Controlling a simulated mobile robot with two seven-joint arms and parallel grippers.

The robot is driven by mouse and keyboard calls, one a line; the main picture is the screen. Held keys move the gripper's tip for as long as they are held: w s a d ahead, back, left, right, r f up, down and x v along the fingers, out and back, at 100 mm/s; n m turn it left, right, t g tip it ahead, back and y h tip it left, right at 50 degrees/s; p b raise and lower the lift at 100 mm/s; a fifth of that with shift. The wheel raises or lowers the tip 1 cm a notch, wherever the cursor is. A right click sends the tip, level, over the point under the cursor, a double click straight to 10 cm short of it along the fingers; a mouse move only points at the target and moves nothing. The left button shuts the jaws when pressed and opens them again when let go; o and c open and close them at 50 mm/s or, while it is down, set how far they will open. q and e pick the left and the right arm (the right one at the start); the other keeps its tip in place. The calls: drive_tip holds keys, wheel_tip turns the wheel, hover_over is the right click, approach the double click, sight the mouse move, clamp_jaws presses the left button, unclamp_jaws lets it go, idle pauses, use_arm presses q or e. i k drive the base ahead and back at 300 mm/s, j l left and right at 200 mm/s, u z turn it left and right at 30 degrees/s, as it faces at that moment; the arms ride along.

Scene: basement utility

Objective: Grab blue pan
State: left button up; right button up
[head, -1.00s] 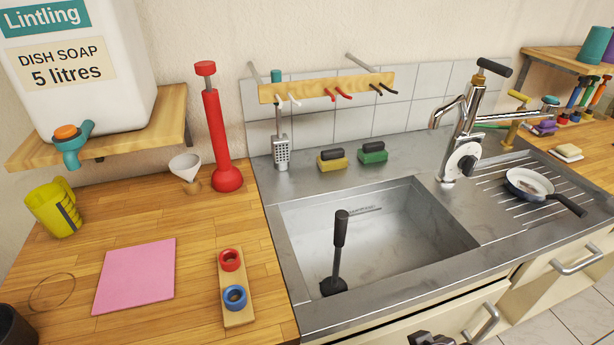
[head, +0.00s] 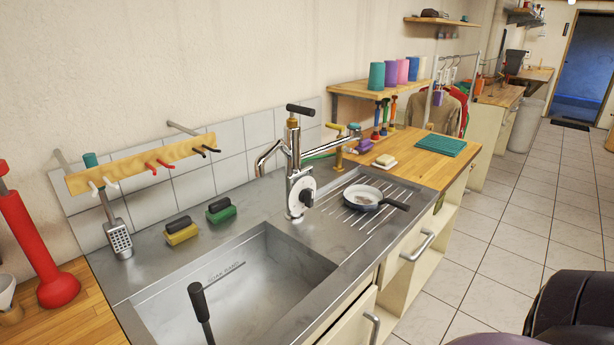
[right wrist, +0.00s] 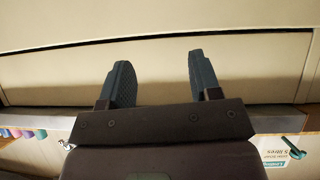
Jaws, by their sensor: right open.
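A small pan (head: 364,196) lies on the ribbed drainboard right of the sink in the head view. Its inside is white with a brownish patch, its rim and outside look dark blue-grey, and its dark handle points right, toward the front edge. My right gripper (right wrist: 160,76) shows only in the right wrist view. Its two dark fingers are apart with nothing between them, in front of a pale cabinet front. The pan is not in that view. My left gripper is in neither current view.
The tap (head: 298,180) stands just left of the pan. The sink (head: 290,262) holds a black-handled tool (head: 199,302). A soap bar (head: 385,160) and teal mat (head: 441,146) lie beyond the drainboard. A cabinet handle (head: 418,246) juts out below. Tiled floor (head: 480,270) is open at right.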

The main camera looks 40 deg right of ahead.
sight(359, 198)
drive_tip(key=k+l+z, duration=0.15)
drive_tip(key=l+z, duration=0.15)
drive_tip(key=z, duration=0.15)
drive_tip(key=k+l+z, duration=0.1)
drive_tip(key=l+z, duration=0.2)
drive_tip(key=z, duration=0.2)
drive_tip(key=l+z, duration=0.45)
drive_tip(key=i+l+u, duration=0.1)
drive_tip(key=l, duration=0.35)
drive_tip(key=i+l+u, duration=0.1)
drive_tip(key=l, duration=0.4)
drive_tip(key=i+l+u, duration=0.1)
drive_tip(key=l, duration=0.35)
drive_tip(key=i+l+u, duration=0.15)
drive_tip(key=l, duration=0.2)
drive_tip(key=i+l+u, duration=0.15)
drive_tip(key=l, duration=0.25)
drive_tip(key=i+l+u, duration=0.15)
drive_tip(key=l, duration=0.3)
drive_tip(key=i+l+u, duration=0.15)
drive_tip(key=l, duration=0.25)
drive_tip(key=i+l+u, duration=0.2)
drive_tip(key=l, duration=0.25)
drive_tip(key=l+u, duration=0.15)
drive_tip(key=l, duration=0.3)
